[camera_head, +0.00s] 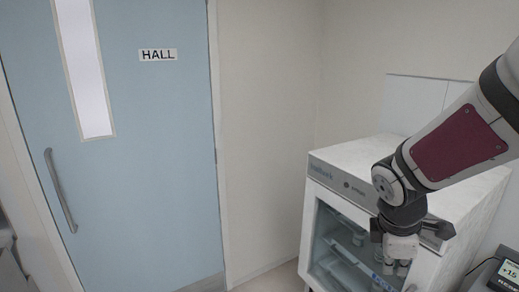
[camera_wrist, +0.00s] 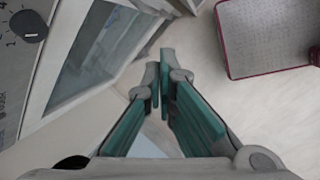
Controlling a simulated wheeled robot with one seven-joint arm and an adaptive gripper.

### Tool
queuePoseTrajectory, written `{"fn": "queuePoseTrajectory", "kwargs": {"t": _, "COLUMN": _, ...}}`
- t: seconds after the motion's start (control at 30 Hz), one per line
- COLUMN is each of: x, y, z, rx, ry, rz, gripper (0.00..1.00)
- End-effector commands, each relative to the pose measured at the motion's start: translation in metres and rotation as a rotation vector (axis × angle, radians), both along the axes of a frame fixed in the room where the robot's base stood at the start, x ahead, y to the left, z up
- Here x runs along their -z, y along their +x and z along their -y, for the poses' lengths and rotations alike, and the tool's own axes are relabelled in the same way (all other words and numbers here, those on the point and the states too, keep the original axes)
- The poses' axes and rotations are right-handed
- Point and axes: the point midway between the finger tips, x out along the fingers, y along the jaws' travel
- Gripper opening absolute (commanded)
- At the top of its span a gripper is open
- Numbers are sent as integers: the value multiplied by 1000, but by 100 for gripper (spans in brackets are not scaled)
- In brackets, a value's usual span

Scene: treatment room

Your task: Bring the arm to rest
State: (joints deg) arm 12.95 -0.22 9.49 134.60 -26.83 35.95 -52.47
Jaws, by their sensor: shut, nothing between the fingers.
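My arm reaches in from the right edge in the head view, with a dark red panel on its link. My gripper (camera_head: 400,250) hangs at its end in front of the small white cabinet, pointing down. In the wrist view my gripper (camera_wrist: 160,80) shows two fingers with green inner pads, their tips close together. It is shut and holds nothing. Whether any part of it touches the cabinet front cannot be told.
The white cabinet (camera_head: 335,172) has a glass door (camera_head: 340,240) with items on shelves inside. Its dark knob (camera_wrist: 28,26) shows in the wrist view. A red-edged grey surface (camera_wrist: 265,40) lies over pale floor. A blue door (camera_head: 150,150) marked HALL stands left. A small display (camera_head: 508,272) is lower right.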

Motion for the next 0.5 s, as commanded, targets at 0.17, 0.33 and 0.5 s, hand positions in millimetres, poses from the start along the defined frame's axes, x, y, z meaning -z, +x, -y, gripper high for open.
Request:
{"fn": "queuePoseTrajectory", "kwargs": {"t": 0.17, "x": -47, "y": -28, "z": -19, "rx": 312, "ry": 105, "rz": 168, "gripper": 0}}
{"fn": "queuePoseTrajectory", "kwargs": {"t": 0.33, "x": -78, "y": -60, "z": -40, "rx": 598, "ry": 260, "rz": 300, "gripper": 0}}
{"fn": "queuePoseTrajectory", "kwargs": {"t": 0.5, "x": -100, "y": -92, "z": -62, "rx": 850, "ry": 447, "rz": 389, "gripper": 0}}
